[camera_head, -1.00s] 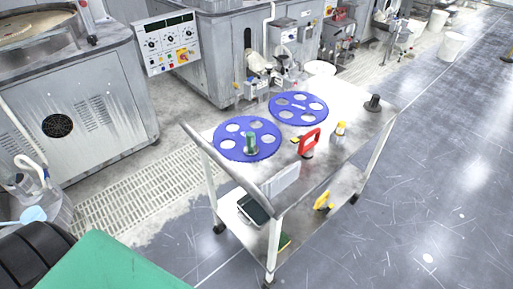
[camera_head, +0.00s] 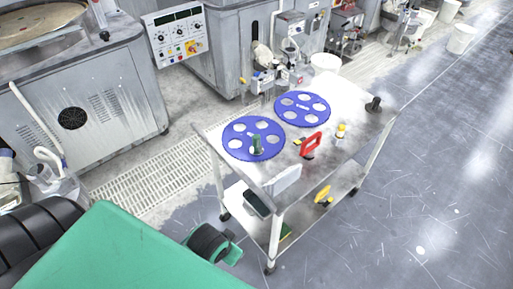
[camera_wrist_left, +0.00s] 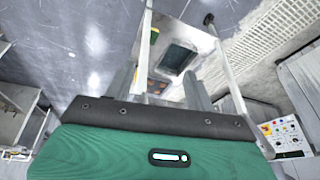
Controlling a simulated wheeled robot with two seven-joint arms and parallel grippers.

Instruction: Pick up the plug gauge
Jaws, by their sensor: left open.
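A small dark green upright cylinder (camera_head: 257,146) stands on the nearer blue holed disc (camera_head: 238,150) on the cart's top; it may be the plug gauge, but it is too small to be sure. A dark knob-like piece (camera_head: 374,104) stands at the cart's far right corner. My left arm comes in at the lower left of the head view, short of the cart. In the left wrist view my left gripper (camera_wrist_left: 160,88) is open and empty, its fingers facing the cart's lower part. My right gripper is not in view.
The steel cart (camera_head: 330,152) also bears a second blue disc (camera_head: 302,108), a red handle (camera_head: 311,145) and a white-and-yellow bottle (camera_head: 341,131). Its lower shelf holds a dark tray (camera_head: 256,203) and a yellow item (camera_head: 323,194). Machines stand behind; floor at right is clear.

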